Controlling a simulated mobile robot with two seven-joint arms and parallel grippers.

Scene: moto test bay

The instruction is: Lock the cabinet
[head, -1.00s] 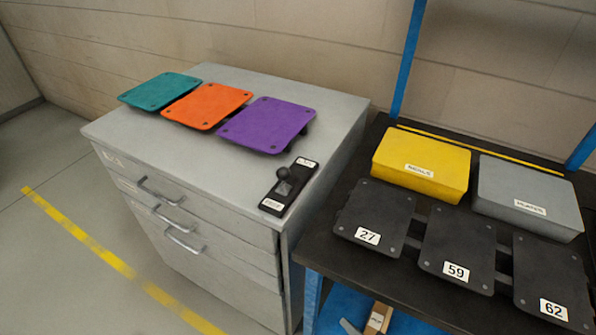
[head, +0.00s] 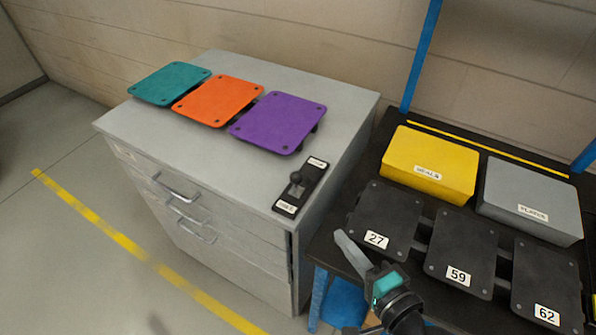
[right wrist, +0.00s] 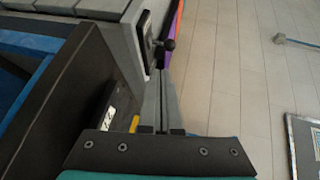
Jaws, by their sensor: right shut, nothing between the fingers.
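The grey cabinet (head: 225,215) stands at the left of the head view, with its drawers looking closed. On its top, near the right front edge, is a black lock plate (head: 301,185) with a ball-ended lever (head: 296,177) and a small white label at each end; the label words are too small to read. The lever also shows in the right wrist view (right wrist: 169,45), ahead of the fingers. My right gripper (head: 345,240) is shut and empty, over the front of the dark bench, apart from the lever. My left gripper is not in view.
Teal (head: 168,83), orange (head: 218,101) and purple (head: 279,122) plates lie on the cabinet top. The dark bench (head: 335,222) at right holds numbered black plates (head: 461,250), a yellow box (head: 430,165) and a grey box (head: 530,200). Blue posts (head: 421,55) rise behind.

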